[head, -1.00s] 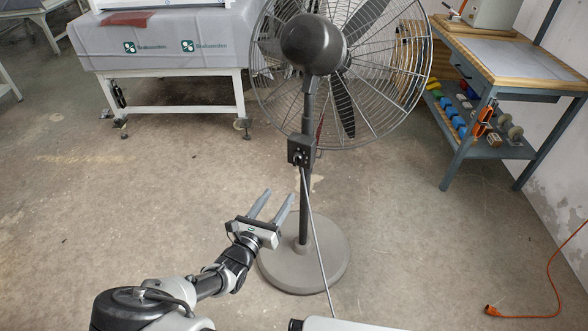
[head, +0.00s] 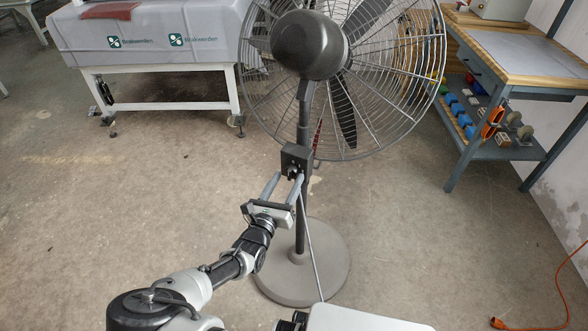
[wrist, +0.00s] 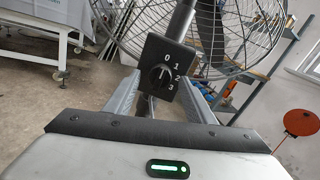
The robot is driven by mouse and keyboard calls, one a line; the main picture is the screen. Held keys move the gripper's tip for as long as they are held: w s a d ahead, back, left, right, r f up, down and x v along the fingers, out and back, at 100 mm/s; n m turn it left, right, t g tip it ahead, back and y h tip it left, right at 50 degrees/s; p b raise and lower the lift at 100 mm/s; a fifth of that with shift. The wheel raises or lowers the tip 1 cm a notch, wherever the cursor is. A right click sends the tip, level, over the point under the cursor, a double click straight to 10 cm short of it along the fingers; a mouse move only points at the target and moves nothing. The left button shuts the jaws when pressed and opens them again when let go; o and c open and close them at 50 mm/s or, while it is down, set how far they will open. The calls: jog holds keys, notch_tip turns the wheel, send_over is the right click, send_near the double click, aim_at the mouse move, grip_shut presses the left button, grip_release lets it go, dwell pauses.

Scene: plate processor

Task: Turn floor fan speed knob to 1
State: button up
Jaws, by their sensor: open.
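The floor fan (head: 310,45) stands upright on a round grey base (head: 325,265). A dark control box (head: 299,155) is fixed to its pole below the fan head. The box also shows in the wrist view (wrist: 150,52), with white marks 0, 1, 2 and 3 around a black speed knob (wrist: 160,76). I cannot tell surely which mark the knob points at. My gripper (head: 284,178) is open, its fingertips just in front of and below the box. In the wrist view, the two fingers (wrist: 163,88) lie either side of the knob, apparently not touching it.
A cable runs down from the box past the base. A covered table (head: 150,40) stands at the back left. A workbench (head: 520,60) with a loaded lower shelf is at the right. An orange cable (head: 565,290) lies on the floor at the right.

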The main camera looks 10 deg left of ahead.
jog(key=shift+w, duration=0.65)
jog(key=c, duration=1)
jog(key=shift+c, duration=0.2)
